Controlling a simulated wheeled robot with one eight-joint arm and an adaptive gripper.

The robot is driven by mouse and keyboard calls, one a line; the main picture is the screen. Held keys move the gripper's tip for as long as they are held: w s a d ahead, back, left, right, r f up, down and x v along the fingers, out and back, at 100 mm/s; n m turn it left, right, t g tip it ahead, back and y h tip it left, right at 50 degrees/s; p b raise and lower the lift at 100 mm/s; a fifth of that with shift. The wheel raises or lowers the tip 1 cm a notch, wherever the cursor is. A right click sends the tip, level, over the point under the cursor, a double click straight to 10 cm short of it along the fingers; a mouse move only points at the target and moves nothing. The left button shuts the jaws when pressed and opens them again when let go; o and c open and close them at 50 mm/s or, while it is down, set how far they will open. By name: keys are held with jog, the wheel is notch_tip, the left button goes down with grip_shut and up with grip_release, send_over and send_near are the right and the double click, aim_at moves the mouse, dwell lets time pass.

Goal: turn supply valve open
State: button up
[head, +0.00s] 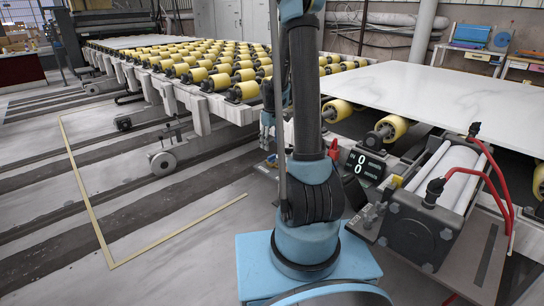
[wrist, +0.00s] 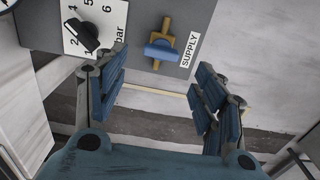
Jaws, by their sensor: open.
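The supply valve (wrist: 161,51) is near the top middle of the wrist view, on a grey panel (wrist: 140,62). It has a short blue handle lying across a brass body, beside a white SUPPLY label (wrist: 190,49). My gripper (wrist: 162,68) is open and empty. Its two blue-padded fingers stand to the left and right below the handle, apart from it. In the head view my arm (head: 306,120) hides most of the gripper, and I cannot make out the valve there.
A black pressure knob (wrist: 85,36) on a numbered bar dial sits left of the valve, close to the left finger. The head view shows a roller conveyor (head: 215,75), a pale stone slab (head: 455,95), a speed display (head: 364,167) and red hoses (head: 490,160). Floor at left is clear.

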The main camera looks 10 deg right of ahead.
aim_at(272, 158)
jog(key=shift+f, duration=3.35)
